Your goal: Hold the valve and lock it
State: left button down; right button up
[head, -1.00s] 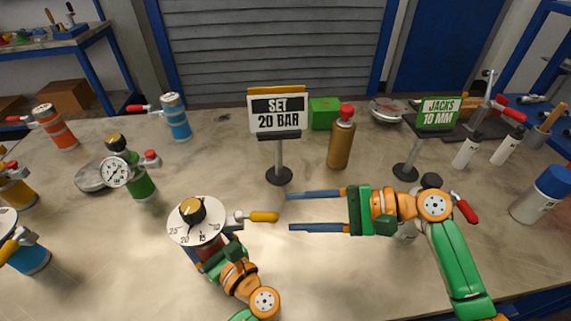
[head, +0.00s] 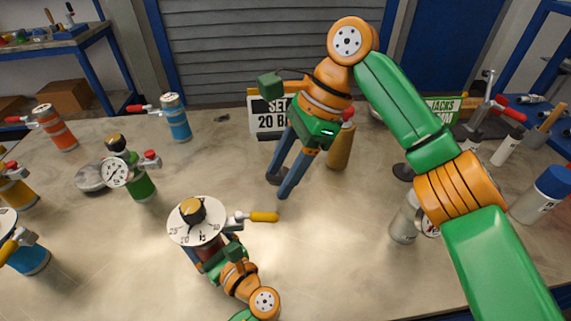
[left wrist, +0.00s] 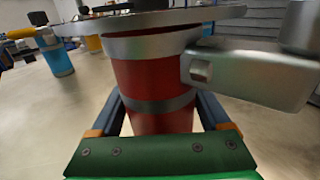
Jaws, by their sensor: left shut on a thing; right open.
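The valve is a red vessel (left wrist: 150,85) with a wide white dial (head: 188,232) marked with numbers on top. A gold and black knob (head: 192,210) sits at the dial's centre. A lever with a yellow handle (head: 264,217) sticks out to the right from the valve's side. My left gripper (head: 212,258) is shut around the red body under the dial; the left wrist view shows a finger on each side of it. My right gripper (head: 277,188) is open and empty, pointing down above the table, behind and above the yellow handle. The vessel's base is hidden.
The "SET 20 BAR" sign (head: 266,121) and a gold bottle (head: 341,148) stand behind my right gripper, partly hidden. A green gauge vessel (head: 140,185) stands left. A grey vessel (head: 404,225) is right, partly behind my right arm. Table between handle and grey vessel is clear.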

aim_at(257, 217)
jog(key=shift+w+d+r+m+h, duration=0.1)
jog(key=shift+d+r+m+h, duration=0.15)
jog(key=shift+r+h, duration=0.25)
jog(key=shift+a+n+t, duration=0.25)
jog(key=shift+n+t, duration=0.15)
jog(key=shift+n, duration=0.15)
jog(key=c, duration=0.5)
jog(key=a+n+t+h, duration=0.1)
jog(key=n, duration=0.2)
jog(key=a+r+n+t+h, duration=0.1)
jog(key=n, duration=0.2)
jog(key=n+t+h, duration=0.1)
jog(key=n, duration=0.2)
jog(key=shift+a+r+n, duration=0.3)
jog(key=shift+a+n, duration=0.1)
grip_shut()
notch_tip(257, 217, down, 10)
jog(key=n+t+h, duration=0.1)
jog(key=n, duration=0.2)
jog(key=shift+a+t, duration=0.3)
jog(key=shift+a, duration=0.05)
